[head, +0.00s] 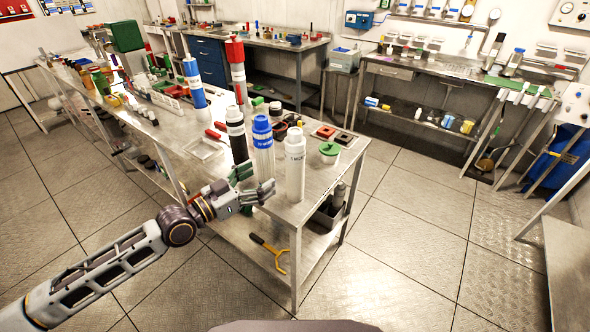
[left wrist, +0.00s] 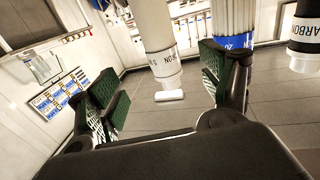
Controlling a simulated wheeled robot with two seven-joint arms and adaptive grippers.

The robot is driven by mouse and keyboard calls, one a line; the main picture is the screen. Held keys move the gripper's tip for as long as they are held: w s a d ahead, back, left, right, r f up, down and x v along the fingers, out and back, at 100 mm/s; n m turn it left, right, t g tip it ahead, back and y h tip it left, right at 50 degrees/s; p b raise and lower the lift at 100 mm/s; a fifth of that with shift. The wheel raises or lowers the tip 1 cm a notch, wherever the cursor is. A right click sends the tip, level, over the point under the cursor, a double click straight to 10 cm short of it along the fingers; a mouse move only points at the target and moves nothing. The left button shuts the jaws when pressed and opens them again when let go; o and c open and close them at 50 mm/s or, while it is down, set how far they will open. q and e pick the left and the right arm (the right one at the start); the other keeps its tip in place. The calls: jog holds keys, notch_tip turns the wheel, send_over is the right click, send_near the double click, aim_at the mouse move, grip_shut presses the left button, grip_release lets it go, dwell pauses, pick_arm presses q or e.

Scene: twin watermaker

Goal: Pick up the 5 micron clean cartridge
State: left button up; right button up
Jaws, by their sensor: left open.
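The white cartridge (head: 295,170) stands upright near the front corner of the metal table; I take it for the 5 micron one, though its label is only partly legible. In the left wrist view the white cartridge (left wrist: 156,35) appears inverted, between the finger lines. My left gripper (head: 266,192) is open and empty, just left of the cartridge's lower part. Its green-padded fingers (left wrist: 162,88) are spread apart; how far the cartridge is between them I cannot tell. My right gripper is not in view.
A blue-topped cartridge (head: 263,148) marked 20 stands close left of the white one, with a black carbon cartridge (head: 237,137) behind. A green-lidded jar (head: 329,153) stands to the right. A clear tray (head: 205,149) lies on the table (head: 312,187).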

aim_at(287, 162)
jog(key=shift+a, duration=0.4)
pick_arm(q)
jog(key=shift+p+x, duration=0.75)
jog(key=shift+x, duration=3.55)
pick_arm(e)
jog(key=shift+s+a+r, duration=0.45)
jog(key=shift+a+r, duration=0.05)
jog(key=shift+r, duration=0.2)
pick_arm(q)
jog(key=shift+w+d, duration=0.15)
